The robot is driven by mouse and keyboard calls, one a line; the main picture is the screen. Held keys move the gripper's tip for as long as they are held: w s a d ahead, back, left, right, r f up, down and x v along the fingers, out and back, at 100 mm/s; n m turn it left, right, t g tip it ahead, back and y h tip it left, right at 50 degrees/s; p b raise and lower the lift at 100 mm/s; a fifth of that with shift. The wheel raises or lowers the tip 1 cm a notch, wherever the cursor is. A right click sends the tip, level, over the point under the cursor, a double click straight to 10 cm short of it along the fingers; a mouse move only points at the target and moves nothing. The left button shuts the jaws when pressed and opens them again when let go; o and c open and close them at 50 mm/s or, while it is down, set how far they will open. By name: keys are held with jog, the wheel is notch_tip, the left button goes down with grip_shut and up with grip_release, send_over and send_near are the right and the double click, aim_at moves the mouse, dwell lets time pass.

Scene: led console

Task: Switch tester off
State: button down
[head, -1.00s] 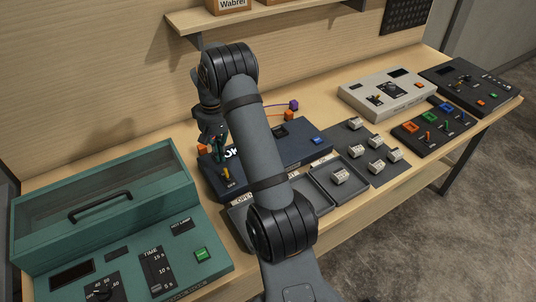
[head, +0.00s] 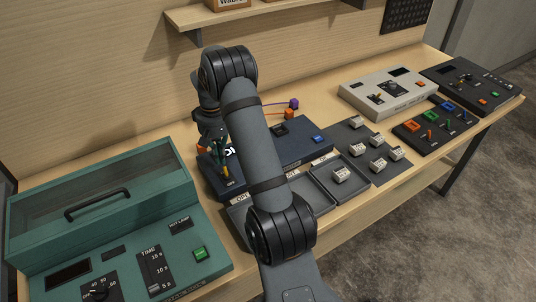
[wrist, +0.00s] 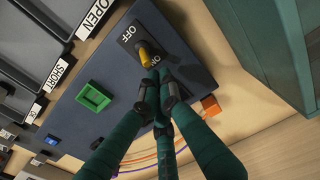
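The tester is a dark blue box (head: 301,150), partly hidden behind my arm in the head view. Its yellow toggle lever (wrist: 146,54) stands between the OFF and ON labels in the wrist view and appears to lean toward ON. The lever also shows in the head view (head: 227,170), at the box's left end. My gripper (wrist: 157,82) has teal fingers with dark tips, drawn together with no clear gap. The tips are right by the lever's free end, on the ON side. I cannot tell whether they touch it. My gripper also shows in the head view (head: 221,160).
A green square socket (wrist: 94,97) is on the tester. An orange block (wrist: 210,105) and wires lie beside it. A teal case (head: 105,215) stands to the left. Labelled trays (head: 340,178) lie in front, and a grey panel with several white parts (head: 378,165) is right.

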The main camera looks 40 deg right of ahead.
jog(key=shift+f+b, duration=0.3)
jog(key=shift+f, duration=0.15)
jog(key=shift+s, duration=0.35)
jog(key=shift+s+a+b, duration=0.15)
jog(key=shift+s+b, duration=0.55)
jog(key=shift+r, duration=0.1)
notch_tip(320, 180, up, 7)
jog(key=p, duration=0.6)
jog(key=shift+w, duration=0.4)
